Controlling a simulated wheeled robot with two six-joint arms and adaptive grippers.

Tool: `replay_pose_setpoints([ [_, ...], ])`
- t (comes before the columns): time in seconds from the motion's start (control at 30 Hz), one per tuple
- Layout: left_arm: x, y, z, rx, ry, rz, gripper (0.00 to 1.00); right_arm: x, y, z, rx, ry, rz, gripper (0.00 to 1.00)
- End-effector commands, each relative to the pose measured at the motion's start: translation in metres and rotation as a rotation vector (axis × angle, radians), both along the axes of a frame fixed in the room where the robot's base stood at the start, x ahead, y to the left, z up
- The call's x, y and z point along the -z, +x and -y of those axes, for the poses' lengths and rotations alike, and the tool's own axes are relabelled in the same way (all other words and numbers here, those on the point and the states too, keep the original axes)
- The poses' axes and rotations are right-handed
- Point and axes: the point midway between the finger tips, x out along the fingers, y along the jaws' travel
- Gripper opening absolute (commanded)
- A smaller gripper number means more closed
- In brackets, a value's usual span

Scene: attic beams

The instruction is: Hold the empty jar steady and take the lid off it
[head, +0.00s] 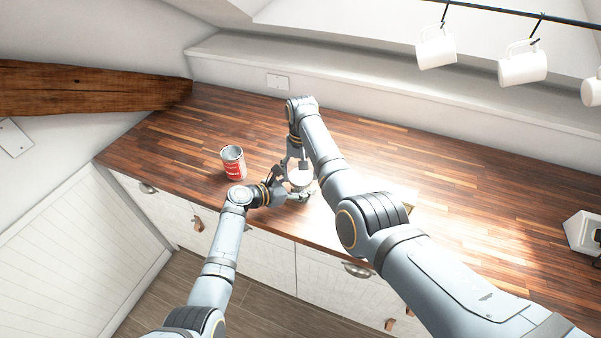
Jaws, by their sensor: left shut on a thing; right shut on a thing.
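The jar (297,187) stands near the front edge of the wooden counter, small and mostly hidden by my grippers. A pale, round, whitish top, which looks like the lid (300,177), shows between them. My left gripper (291,191) reaches in from the left, low at the jar's side, and is shut on the jar. My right gripper (300,168) points down from above and is shut on the lid. I cannot tell whether the lid still touches the jar's rim.
A red and white open can (233,162) stands left of the jar. The wooden counter (480,190) is largely clear on the right. A white object (583,232) sits at the right edge. White mugs (522,67) hang from a rail above.

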Motion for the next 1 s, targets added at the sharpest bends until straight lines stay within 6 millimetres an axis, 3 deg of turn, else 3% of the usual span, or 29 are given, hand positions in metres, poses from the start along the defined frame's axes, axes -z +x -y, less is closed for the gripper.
replay_pose_setpoints([
  [0.23,0.0038,-0.0022,0.0002,0.002,0.002,-0.008,0.00,0.0003,0.0000,-0.0002,-0.312,0.004,0.004,0.35],
  [1.0,0.0037,-0.0019,0.0000,0.002,0.002,-0.008,0.00,-0.0043,0.0006,-0.0003,-0.305,0.004,0.005,0.34],
])
